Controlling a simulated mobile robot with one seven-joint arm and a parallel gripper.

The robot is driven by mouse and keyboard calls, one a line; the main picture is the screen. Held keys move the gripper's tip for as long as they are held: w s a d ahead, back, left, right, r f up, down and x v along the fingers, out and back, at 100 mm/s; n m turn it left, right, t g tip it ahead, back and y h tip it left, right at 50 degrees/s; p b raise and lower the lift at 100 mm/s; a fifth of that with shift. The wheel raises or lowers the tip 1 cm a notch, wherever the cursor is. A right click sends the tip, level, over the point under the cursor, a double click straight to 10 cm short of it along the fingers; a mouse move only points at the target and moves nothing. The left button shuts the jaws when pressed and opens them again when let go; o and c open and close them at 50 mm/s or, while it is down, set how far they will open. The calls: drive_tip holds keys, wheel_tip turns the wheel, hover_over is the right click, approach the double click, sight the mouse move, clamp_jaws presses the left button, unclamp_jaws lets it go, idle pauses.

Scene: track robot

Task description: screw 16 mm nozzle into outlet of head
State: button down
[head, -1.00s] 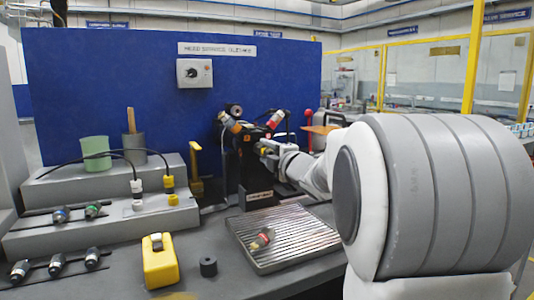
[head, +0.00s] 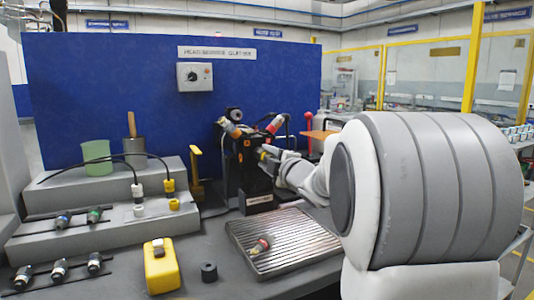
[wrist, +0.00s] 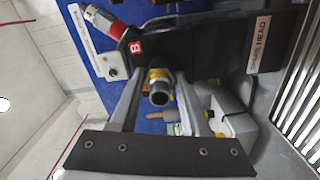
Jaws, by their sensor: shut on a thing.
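The head is a black block (head: 252,182) on a stand in front of the blue panel, with orange and red fittings at its top. It also fills the upper part of the wrist view (wrist: 215,40), with a label "B" beside a red-ringed fitting (wrist: 104,20). My gripper (wrist: 160,92) is shut on a nozzle (wrist: 158,90) with a yellow collar and dark round open end facing the camera. In the head view, my gripper (head: 264,160) is at the block's right side. I cannot tell whether the held nozzle touches an outlet; its far end is hidden.
Several nozzles lie on racks at left (head: 59,270). A yellow box (head: 161,268) and black ring (head: 209,271) stand on the bench. A red-knobbed post (head: 308,120) stands behind my arm.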

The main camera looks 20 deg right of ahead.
drive_tip(key=m+p, duration=0.4)
drive_tip(key=m, duration=0.1)
drive_tip(key=shift+r, duration=0.15)
drive_tip(key=shift+m+p, duration=1.4)
drive_tip(key=shift+m, duration=0.9)
drive_tip(key=shift+c, duration=1.5)
unclamp_jaws()
